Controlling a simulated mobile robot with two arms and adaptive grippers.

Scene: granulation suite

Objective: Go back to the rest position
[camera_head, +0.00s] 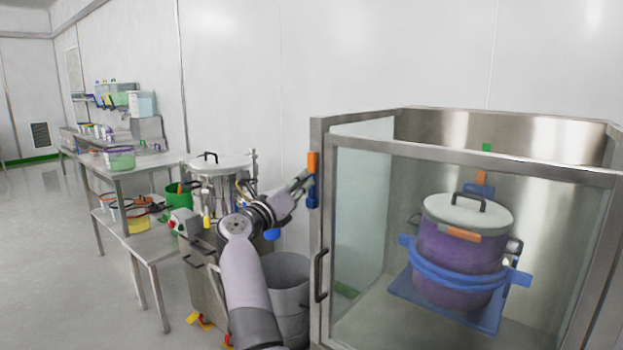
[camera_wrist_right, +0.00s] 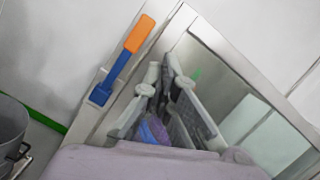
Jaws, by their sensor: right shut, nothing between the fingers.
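My right gripper (camera_head: 303,182) is shut and empty. In the head view its fingertips are at the left post of a glass-fronted steel cabinet (camera_head: 318,235), by an orange and blue latch handle (camera_head: 312,164). In the right wrist view the shut fingers (camera_wrist_right: 165,75) appear in front of the cabinet glass, with the orange and blue handle (camera_wrist_right: 122,58) to their left and not between them. I cannot tell whether the fingers touch the post. My left gripper is not in view.
Inside the closed cabinet a purple drum (camera_head: 460,262) with a pale lid sits in a blue cradle (camera_head: 410,287). A grey bin (camera_head: 288,290) stands beside my forearm. A steel vessel (camera_head: 218,168) is behind my wrist. Steel tables (camera_head: 125,168) with tubs run along the left; the floor (camera_head: 50,260) there is clear.

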